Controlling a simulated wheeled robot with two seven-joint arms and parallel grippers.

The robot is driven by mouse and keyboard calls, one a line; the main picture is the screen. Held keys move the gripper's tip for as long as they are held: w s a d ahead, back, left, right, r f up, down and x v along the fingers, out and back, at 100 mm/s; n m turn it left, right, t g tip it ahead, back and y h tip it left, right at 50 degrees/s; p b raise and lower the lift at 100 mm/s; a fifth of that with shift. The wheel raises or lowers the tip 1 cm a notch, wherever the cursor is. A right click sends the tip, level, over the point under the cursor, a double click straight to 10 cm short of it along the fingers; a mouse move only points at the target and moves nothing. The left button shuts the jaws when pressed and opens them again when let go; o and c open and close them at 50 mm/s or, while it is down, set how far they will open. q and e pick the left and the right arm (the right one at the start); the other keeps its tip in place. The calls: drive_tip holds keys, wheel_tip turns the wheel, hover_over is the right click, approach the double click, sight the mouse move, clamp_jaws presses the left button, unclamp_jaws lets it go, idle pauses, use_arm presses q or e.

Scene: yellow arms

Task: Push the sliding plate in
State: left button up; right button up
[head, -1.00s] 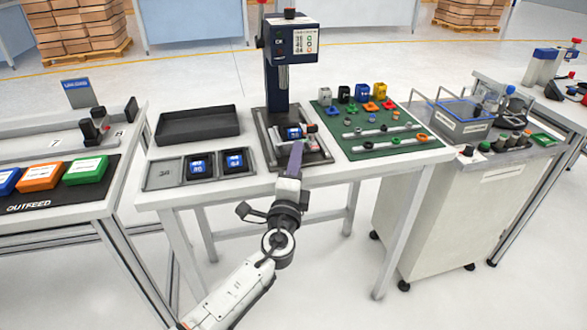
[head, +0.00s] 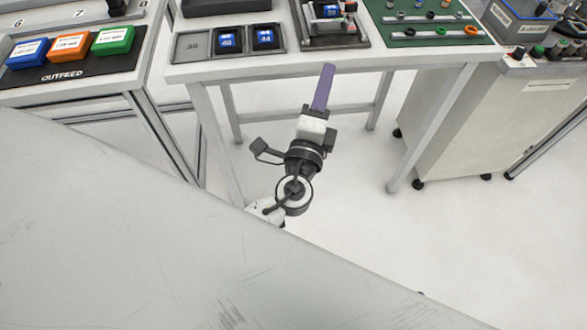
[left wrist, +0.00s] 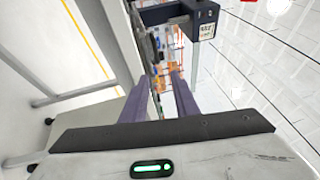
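The sliding plate (head: 321,29) lies on the dark press base on the white table, at the top edge of the head view. A blue block (head: 330,11) sits on it. The press itself is cut off above, so how far in the plate stands I cannot tell. My left gripper (head: 327,70) is in front of the table's front edge, apart from the plate, with its purple fingers pointing towards the table. In the left wrist view, the two fingers (left wrist: 163,78) stand apart with nothing seen held between them. My right gripper is not in view.
Left of the press are a tray (head: 228,49) with blue blocks and an outfeed table (head: 75,95) with coloured boxes. A green mat (head: 425,37) with small parts lies to the right. A large pale surface near the camera hides the lower left.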

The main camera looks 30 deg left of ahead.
use_arm(q)
drive_tip(key=s+a+f+n+g+h, duration=0.1)
drive_tip(key=s+f+n+g, duration=0.2)
drive_tip(key=f, duration=0.6)
drive_tip(key=s+a+f+n+g+h+b, duration=0.1)
drive_tip(key=s+f+n+g, duration=0.2)
drive_tip(key=s+f, duration=0.4)
drive_tip(key=shift+s+f+n+g, duration=0.15)
drive_tip(key=shift+f+n+g, duration=0.3)
drive_tip(key=shift+f, duration=0.95)
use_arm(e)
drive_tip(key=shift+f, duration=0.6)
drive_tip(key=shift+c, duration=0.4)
